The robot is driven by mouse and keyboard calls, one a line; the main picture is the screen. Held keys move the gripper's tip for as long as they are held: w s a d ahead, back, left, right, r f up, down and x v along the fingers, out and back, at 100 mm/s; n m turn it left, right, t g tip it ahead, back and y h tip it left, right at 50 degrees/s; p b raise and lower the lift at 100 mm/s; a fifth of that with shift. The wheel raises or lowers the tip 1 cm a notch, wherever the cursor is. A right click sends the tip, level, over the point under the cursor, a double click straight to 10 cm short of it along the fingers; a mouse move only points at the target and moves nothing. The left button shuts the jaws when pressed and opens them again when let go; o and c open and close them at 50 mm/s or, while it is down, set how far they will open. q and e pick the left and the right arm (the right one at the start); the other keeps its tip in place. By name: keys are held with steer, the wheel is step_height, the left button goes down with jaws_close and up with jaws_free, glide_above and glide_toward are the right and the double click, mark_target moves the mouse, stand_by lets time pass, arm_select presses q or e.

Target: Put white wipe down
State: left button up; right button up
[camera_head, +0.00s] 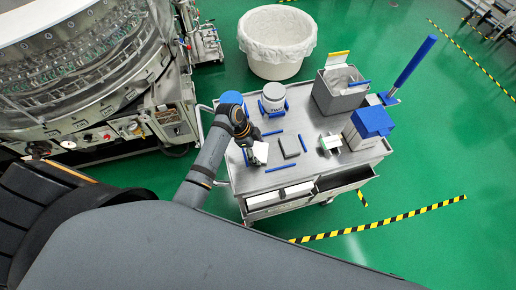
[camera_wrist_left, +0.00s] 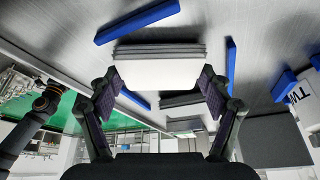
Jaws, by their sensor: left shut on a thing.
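The white wipe (camera_head: 261,152) is a folded, layered white pad. My left gripper (camera_head: 254,153) is shut on it, over the left part of the metal cart top (camera_head: 235,178). In the left wrist view the wipe (camera_wrist_left: 160,66) sits between the two fingertips of the left gripper (camera_wrist_left: 162,84), its layered edge showing. Blue strips (camera_wrist_left: 138,20) lie on the metal surface around it. I cannot tell whether the wipe touches the cart top. My right gripper does not show.
A round white jar (camera_head: 273,96), a grey bin (camera_head: 340,92) and a blue-topped box (camera_head: 370,124) stand on the cart. A lined white bin (camera_head: 277,45) stands behind.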

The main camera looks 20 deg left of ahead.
arm_select(q)
steer(key=shift+f, duration=0.1)
steer(key=o, duration=1.3)
steer(key=b+v, duration=0.1)
steer(key=v, duration=1.1)
steer(key=shift+b, duration=0.4)
